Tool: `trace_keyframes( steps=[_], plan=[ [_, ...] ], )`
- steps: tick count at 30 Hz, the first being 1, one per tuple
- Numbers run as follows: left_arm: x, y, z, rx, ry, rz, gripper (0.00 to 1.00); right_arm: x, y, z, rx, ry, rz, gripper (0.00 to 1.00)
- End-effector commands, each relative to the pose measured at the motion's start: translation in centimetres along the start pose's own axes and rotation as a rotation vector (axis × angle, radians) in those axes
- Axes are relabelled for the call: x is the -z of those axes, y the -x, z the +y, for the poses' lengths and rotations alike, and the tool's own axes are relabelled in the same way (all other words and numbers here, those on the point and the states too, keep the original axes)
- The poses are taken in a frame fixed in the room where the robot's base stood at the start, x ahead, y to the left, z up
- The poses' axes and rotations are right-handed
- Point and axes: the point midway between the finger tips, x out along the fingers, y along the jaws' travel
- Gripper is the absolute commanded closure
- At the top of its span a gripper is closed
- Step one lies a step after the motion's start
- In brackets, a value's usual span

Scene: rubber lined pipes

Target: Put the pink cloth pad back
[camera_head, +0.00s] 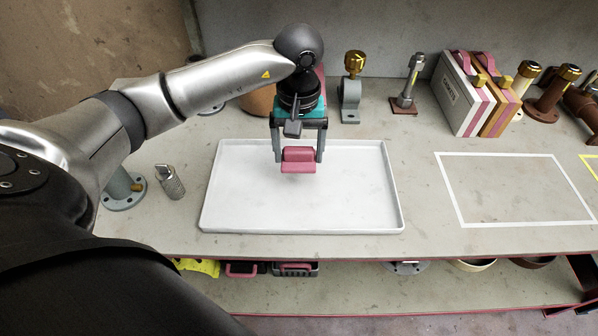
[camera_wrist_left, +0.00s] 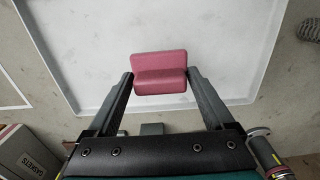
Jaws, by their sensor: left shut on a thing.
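The pink cloth pad (camera_head: 298,160) is a folded pink block, seen over the white tray (camera_head: 230,215). My left gripper (camera_head: 299,153) is shut on it from above, with one finger at each side. In the left wrist view the pad (camera_wrist_left: 160,73) sits between the fingertips of the gripper (camera_wrist_left: 160,82), with the tray (camera_wrist_left: 90,25) behind it. The pad appears a little above the tray floor; I cannot tell the exact gap. The tray is otherwise empty. My right gripper is not in view.
A white-outlined rectangle (camera_head: 440,180) on the bench right of the tray is empty. Boxes (camera_head: 463,95) and several pipe fittings (camera_head: 353,85) stand along the back. A knurled metal piece (camera_head: 170,182) stands left of the tray. A lower shelf (camera_head: 340,290) holds several items.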

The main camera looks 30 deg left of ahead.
Motion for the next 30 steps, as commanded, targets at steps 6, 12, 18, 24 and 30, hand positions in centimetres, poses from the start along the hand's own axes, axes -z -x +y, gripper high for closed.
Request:
trace_keyframes(
  steps=[6,12,18,24,30],
  plan=[
    [0.0,-2.3,0.0,-0.001,0.0,-0.001,0.66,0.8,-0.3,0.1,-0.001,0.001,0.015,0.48],
    [-0.1,-4.6,0.0,0.001,0.0,-0.004,0.66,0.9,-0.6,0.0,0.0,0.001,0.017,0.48],
    [0.0,-6.5,0.0,-0.001,-0.001,0.001,0.66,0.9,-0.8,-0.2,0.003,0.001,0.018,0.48],
    [0.0,-6.5,0.0,-0.001,-0.001,0.002,0.66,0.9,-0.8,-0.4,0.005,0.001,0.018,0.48],
    [0.0,-6.8,0.0,-0.001,-0.001,0.001,0.06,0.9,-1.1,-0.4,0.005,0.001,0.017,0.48]
  ],
)
